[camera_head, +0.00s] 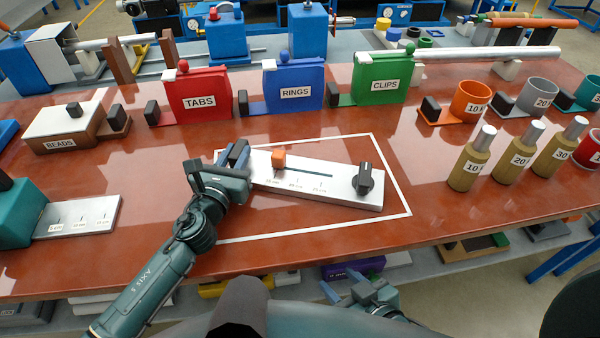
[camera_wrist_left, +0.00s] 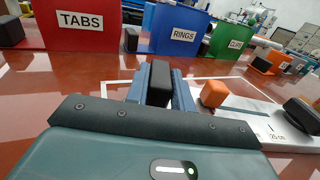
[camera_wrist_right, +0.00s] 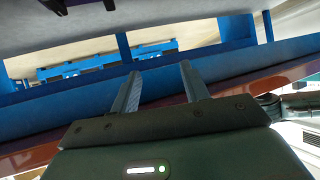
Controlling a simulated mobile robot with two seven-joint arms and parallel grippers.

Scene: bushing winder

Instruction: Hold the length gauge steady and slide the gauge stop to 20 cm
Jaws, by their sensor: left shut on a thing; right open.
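The length gauge (camera_head: 344,198) is a pale plate with a slot and printed length marks, lying inside a white outline on the red table. The orange gauge stop (camera_head: 278,160) sits at the left part of the slot, near the leftmost mark; it also shows in the left wrist view (camera_wrist_left: 214,94). A black knob (camera_head: 363,178) stands at the gauge's right end. My left gripper (camera_head: 236,156) is shut on the black grip block (camera_wrist_left: 159,84) at the gauge's left end. My right gripper (camera_head: 360,284) is open and empty, low in front of the table edge.
Red TABS (camera_head: 198,92), blue RINGS (camera_head: 294,88) and green CLIPS (camera_head: 383,80) holders stand behind the gauge. Brass weights (camera_head: 472,160) and coloured cups (camera_head: 472,100) are at the right. Another marked plate (camera_head: 80,216) lies at the left. The table right of the outline's front is clear.

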